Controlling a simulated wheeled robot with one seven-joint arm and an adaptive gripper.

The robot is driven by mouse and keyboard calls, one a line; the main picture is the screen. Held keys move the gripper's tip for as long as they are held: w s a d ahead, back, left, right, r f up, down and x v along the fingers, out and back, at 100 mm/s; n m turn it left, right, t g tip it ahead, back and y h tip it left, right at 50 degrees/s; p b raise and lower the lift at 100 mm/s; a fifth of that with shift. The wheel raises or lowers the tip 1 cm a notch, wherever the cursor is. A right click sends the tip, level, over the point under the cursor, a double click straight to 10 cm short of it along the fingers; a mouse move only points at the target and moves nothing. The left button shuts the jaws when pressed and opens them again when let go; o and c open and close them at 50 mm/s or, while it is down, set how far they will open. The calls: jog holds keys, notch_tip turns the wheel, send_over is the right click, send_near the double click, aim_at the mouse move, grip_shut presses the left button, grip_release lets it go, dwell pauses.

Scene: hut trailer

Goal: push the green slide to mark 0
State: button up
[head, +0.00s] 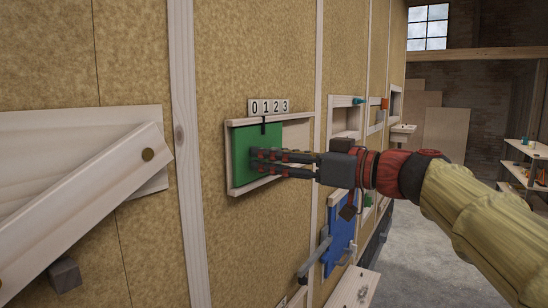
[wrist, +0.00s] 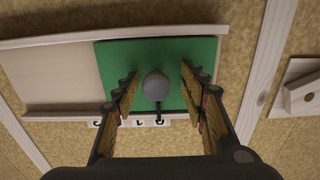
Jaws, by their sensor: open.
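The green slide (head: 258,154) is a flat panel in a wooden frame on the wall and covers the frame's left part in the head view. In the wrist view, which is upside down, the slide (wrist: 205,52) fills the right part. A grey round knob (wrist: 155,86) sits on it. The slide's black pointer (wrist: 159,117) stands between 1 and 0 in the wrist view. My gripper (head: 254,160) is open, its fingers on either side of the knob (wrist: 157,75) with gaps visible.
The frame's bare pale track (head: 297,134) is to the slide's right. A tilted wooden board (head: 75,215) is on the wall at left. A blue panel (head: 340,238) with a grey handle is below right of the frame. Shelves (head: 525,165) stand far right.

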jog(key=v, duration=1.2)
dwell(0.3)
jog(key=s+d+f+m+g+h+b, duration=0.1)
jog(key=d+f+m+h, duration=0.4)
jog(key=f, duration=0.7)
jog(key=f+m+g+h, duration=0.1)
jog(key=f+m+h, duration=0.2)
jog(key=f+m, duration=0.65)
jog(key=s+d+f+n+h+b, duration=0.1)
jog(key=s+f+h+b, duration=0.1)
jog(key=s+f, duration=0.4)
jog(key=s+d+f+n+g+h+b, duration=0.1)
jog(key=s+f+b, duration=0.3)
jog(key=f, duration=1)
jog(key=s+d+f+n+g+h+b, duration=0.1)
jog(key=s+f+h+b, duration=0.2)
jog(key=s+f, duration=0.6)
jog(key=shift+d+f+h, duration=0.2)
jog(key=shift+f+h, duration=0.3)
jog(key=shift+f, duration=0.3)
